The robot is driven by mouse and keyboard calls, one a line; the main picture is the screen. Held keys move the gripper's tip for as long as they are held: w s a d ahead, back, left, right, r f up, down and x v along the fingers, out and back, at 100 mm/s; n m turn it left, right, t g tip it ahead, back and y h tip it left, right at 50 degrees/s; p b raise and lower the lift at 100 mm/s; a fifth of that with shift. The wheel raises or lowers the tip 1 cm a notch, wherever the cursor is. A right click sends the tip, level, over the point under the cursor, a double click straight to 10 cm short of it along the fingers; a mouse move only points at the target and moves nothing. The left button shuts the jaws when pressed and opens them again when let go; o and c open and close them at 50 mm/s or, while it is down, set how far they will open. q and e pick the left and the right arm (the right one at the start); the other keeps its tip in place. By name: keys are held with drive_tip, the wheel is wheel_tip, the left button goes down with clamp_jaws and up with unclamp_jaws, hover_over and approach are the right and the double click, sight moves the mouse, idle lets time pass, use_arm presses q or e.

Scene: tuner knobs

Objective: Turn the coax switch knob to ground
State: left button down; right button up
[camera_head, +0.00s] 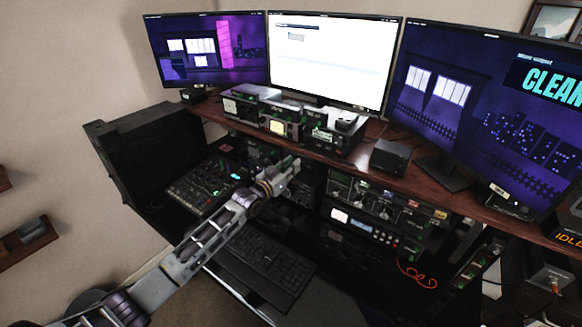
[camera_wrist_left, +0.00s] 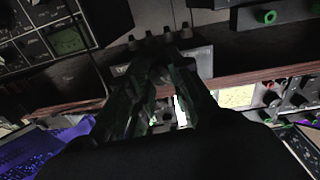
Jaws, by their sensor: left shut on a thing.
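My left arm reaches in from the lower left in the head view, and its gripper (camera_head: 291,164) is at the front of the radio desk. In the left wrist view the two dark fingers (camera_wrist_left: 162,75) come together in front of a small dark box with pale lettering, which looks like the coax switch (camera_wrist_left: 199,54). Several round connectors stand along its edge. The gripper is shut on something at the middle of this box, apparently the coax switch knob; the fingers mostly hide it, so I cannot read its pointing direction. My right gripper is in neither view.
The wooden shelf (camera_head: 350,155) carries radio units and a small black box (camera_head: 391,156). Three monitors stand behind it. A mixer (camera_head: 203,184) is left of the gripper, rack units (camera_head: 385,205) are to its right, and a keyboard (camera_head: 265,260) lies below.

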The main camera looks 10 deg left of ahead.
use_arm(q)
drive_tip(key=shift+n, duration=0.3)
drive_tip(key=shift+f+n, duration=0.1)
drive_tip(key=shift+n, duration=3.5)
drive_tip(key=c, duration=1.3)
unclamp_jaws()
drive_tip(key=shift+o, duration=0.2)
drive_tip(key=shift+s, duration=0.1)
drive_tip(key=v, duration=1.1)
drive_tip(key=shift+s+f, duration=0.15)
drive_tip(key=shift+s, duration=0.25)
